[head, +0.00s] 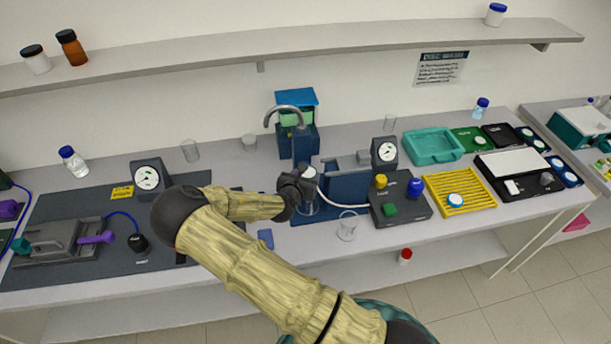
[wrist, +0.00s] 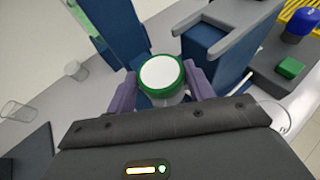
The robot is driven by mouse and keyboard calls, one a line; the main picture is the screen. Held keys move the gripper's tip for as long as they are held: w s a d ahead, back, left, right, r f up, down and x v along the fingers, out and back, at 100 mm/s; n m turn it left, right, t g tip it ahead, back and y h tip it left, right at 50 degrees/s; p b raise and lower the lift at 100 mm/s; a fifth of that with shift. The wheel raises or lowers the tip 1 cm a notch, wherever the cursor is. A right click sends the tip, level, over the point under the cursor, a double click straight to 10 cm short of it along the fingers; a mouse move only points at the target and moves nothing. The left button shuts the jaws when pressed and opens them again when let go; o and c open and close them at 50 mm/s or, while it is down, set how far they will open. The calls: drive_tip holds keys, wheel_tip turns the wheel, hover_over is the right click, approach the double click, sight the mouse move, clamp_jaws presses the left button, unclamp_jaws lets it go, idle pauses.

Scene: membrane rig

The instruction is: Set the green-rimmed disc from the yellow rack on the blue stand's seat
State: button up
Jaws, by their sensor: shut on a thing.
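The green-rimmed disc (wrist: 161,73) has a white face turned up to the wrist camera. My gripper (wrist: 161,88) is shut on it, with a purple finger on either side. A pale, clear cylinder shows just under the disc; I cannot tell whether they touch. In the head view my gripper (head: 305,187) is over the blue stand (head: 304,143), in front of its upright and above a clear cylinder (head: 309,207). The stand's seat is hidden by the disc and gripper. The yellow rack (head: 475,187) is to the right and holds a blue-rimmed white disc (head: 455,201).
A blue block (head: 348,188) stands close to my gripper's right, with a dark box (head: 400,207) with coloured knobs beyond. A clear beaker (head: 348,226) stands near the front edge. A curved grey spout (head: 288,108) arches behind my gripper. A gauge (head: 148,178) is at left.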

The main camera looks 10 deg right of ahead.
drive_tip(key=shift+f, duration=0.1)
idle(0.3)
drive_tip(key=o, duration=1)
drive_tip(key=shift+s, duration=0.1)
drive_tip(key=shift+o, duration=0.2)
drive_tip(key=shift+a, duration=0.15)
drive_tip(key=shift+s+a+b, duration=0.15)
drive_tip(key=shift+a+b, duration=0.1)
drive_tip(key=shift+b, duration=0.15)
drive_tip(key=d+b+v, duration=0.1)
drive_tip(key=b+v, duration=0.3)
drive_tip(key=v, duration=1.2)
drive_tip(key=shift+s+a+r+b, duration=0.25)
drive_tip(key=shift+s+b, duration=0.1)
drive_tip(key=shift+s, duration=0.2)
